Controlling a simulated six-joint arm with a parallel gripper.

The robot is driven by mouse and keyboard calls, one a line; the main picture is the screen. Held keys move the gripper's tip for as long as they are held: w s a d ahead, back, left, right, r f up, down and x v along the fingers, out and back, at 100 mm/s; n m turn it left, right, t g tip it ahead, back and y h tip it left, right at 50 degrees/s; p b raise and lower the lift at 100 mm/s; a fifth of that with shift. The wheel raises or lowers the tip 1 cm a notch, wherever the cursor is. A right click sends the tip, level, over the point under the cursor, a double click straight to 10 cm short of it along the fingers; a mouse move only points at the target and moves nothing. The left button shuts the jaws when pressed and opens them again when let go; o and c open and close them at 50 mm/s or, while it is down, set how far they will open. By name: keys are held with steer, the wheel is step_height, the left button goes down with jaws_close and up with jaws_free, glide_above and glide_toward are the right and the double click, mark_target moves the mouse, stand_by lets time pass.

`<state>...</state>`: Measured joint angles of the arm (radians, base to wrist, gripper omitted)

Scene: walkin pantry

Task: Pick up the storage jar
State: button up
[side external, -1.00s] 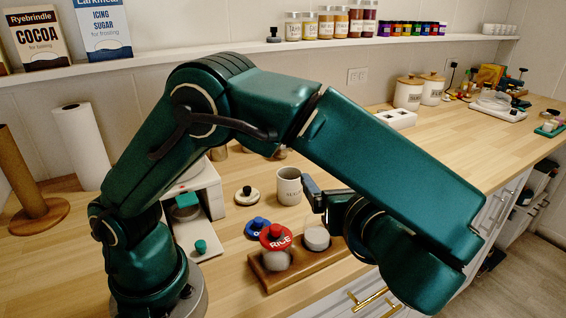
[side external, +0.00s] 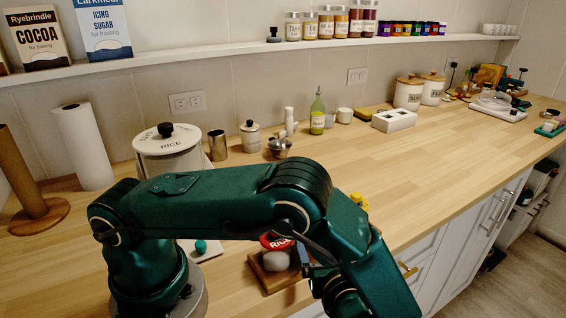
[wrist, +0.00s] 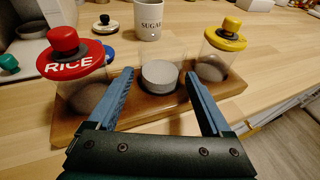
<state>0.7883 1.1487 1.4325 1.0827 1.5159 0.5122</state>
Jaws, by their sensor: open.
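Three glass jars stand in a wooden tray (wrist: 236,88) in the wrist view. The left one is a jar with a red RICE lid (wrist: 70,58), the middle one a clear jar without a lid with pale contents (wrist: 161,80), the right one a yellow-lidded jar (wrist: 214,66). Which is the storage jar is not labelled. My gripper (wrist: 160,71) is open and empty, its fingers appearing either side of the middle jar; contact cannot be told. In the side view the red lid (side external: 276,241) and yellow lid (side external: 359,201) show, while my arm hides the middle jar.
A blue lid (wrist: 109,53) lies near the RICE jar. The counter to the right is mostly clear.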

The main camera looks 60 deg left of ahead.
steer(key=shift+x, duration=0.9)
jaws_close()
steer(key=shift+r, duration=0.15)
